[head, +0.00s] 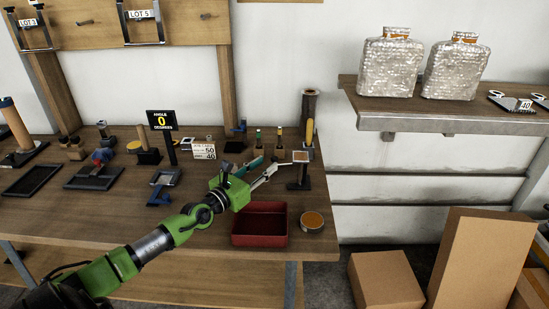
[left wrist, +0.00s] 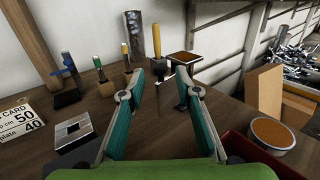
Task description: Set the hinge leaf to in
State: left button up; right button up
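My left gripper (head: 265,168) reaches over the workbench from the lower left. The fingers look apart from the stand. I cannot tell for sure which part is the hinge leaf. My right gripper is not in view.
A black sign (head: 162,120) reads "ANGLE 0 DEGREES". A white card (head: 204,152) stands beside it. A red tray (head: 259,225) and a round tin (head: 312,221) sit near the bench's front edge.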

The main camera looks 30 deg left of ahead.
aim_at(272, 160)
pick_arm(q)
jog(key=w, duration=0.4)
jog(key=shift+d+b, duration=0.15)
jog(key=shift+b, duration=0.2)
jog(key=shift+w+d, duration=0.1)
jog(key=shift+w, duration=0.75)
pick_arm(e)
jog(key=shift+s+f, duration=0.55)
jog(key=shift+s, duration=0.35)
pick_arm(q)
grip_shut()
pick_arm(e)
jog(key=shift+w, duration=0.25)
